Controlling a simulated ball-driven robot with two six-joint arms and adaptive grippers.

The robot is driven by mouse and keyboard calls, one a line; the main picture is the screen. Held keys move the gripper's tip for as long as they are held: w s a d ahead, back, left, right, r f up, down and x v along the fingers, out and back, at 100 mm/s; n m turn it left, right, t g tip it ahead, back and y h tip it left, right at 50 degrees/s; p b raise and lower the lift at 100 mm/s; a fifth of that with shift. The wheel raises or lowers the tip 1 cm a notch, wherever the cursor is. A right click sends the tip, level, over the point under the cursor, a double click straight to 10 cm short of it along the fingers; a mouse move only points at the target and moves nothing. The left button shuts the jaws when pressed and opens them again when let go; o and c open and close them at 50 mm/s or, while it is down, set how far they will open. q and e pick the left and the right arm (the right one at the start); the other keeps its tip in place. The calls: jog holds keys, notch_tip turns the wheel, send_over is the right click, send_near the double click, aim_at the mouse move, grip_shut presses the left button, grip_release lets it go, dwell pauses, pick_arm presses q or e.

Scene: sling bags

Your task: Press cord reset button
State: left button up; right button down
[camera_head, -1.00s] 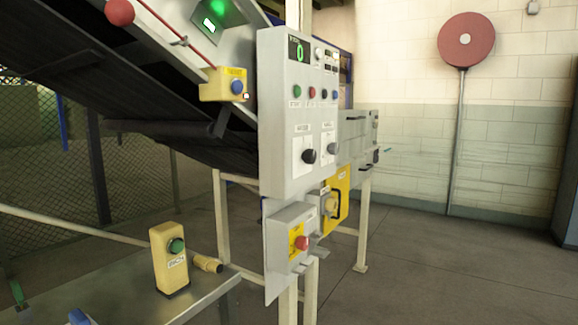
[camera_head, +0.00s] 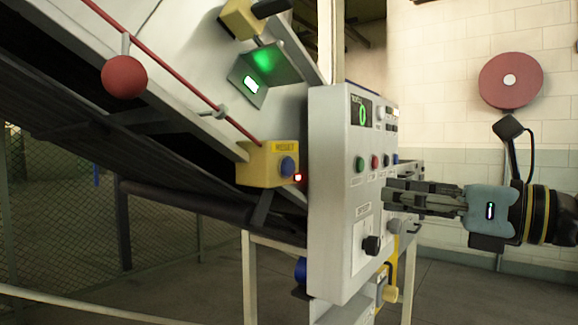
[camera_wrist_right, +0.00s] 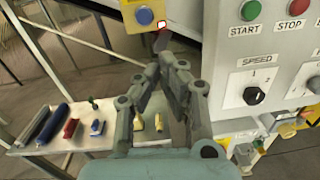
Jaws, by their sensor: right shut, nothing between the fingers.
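The cord reset button is a blue button (camera_head: 287,166) on the face of a yellow box (camera_head: 258,165) at the conveyor's side, left of the grey control panel. A small red light glows beside it. In the right wrist view the blue button (camera_wrist_right: 144,15) is at the top, beyond the fingers. My right gripper (camera_head: 388,193) is shut and empty. In the head view it reaches in from the right in front of the panel, right of the button and apart from it. It also shows in the right wrist view (camera_wrist_right: 170,62). My left gripper is not in view.
A red pull cord (camera_head: 165,72) with a red ball (camera_head: 124,77) runs along the conveyor. A table (camera_wrist_right: 60,140) with several small items shows in the right wrist view.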

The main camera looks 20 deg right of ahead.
notch_tip(320, 180, up, 2)
jog(key=a+n, duration=0.1)
pick_arm(q)
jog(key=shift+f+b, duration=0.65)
jog(key=shift+b, duration=0.3)
pick_arm(e)
send_near(292, 167)
jog(key=shift+n+g, duration=0.4)
jog(key=x, duration=0.7)
jog(key=shift+w+r, duration=0.25)
jog(key=shift+w, duration=0.1)
